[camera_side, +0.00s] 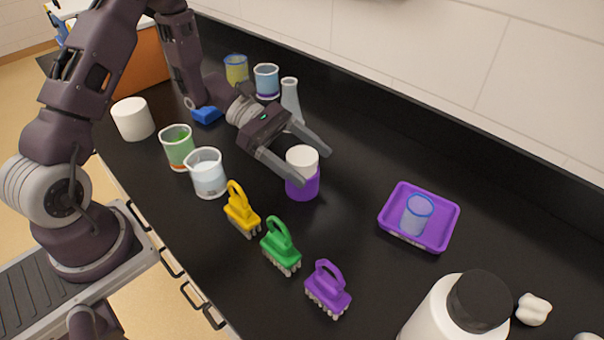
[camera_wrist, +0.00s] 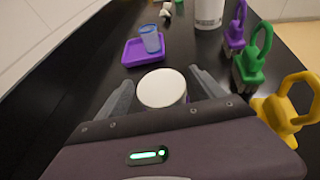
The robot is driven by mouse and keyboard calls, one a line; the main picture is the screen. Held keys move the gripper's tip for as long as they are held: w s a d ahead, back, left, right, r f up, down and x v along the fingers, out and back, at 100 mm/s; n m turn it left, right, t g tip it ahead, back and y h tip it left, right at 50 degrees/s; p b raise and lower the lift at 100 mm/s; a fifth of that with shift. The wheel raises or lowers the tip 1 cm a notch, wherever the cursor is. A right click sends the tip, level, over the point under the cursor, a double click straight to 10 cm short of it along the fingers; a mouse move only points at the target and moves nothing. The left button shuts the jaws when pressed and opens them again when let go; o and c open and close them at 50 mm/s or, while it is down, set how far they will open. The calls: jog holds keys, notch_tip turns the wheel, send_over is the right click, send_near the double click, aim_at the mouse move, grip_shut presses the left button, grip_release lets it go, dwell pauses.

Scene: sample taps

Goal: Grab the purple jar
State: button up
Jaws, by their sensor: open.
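The purple jar (camera_side: 303,186) has a white lid and stands upright on the black counter in the side view. In the wrist view its white lid (camera_wrist: 161,88) shows between the fingers, and most of its body is hidden behind my gripper's housing. My gripper (camera_side: 316,167) is open, with its two grey fingers on either side of the jar near lid height. In the wrist view the fingers of my gripper (camera_wrist: 165,82) flank the lid with a gap on each side. I cannot tell whether either finger touches the jar.
Yellow (camera_side: 241,209), green (camera_side: 281,247) and purple (camera_side: 328,289) brushes stand in front. A purple tray (camera_side: 446,233) holds a blue beaker (camera_side: 416,214) to the right. A large white bottle (camera_side: 440,318) stands at the lower right. Several beakers and a flask (camera_side: 290,98) stand behind and left.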

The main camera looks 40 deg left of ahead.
jog(key=shift+r, duration=0.15)
jog(key=c, duration=1.4)
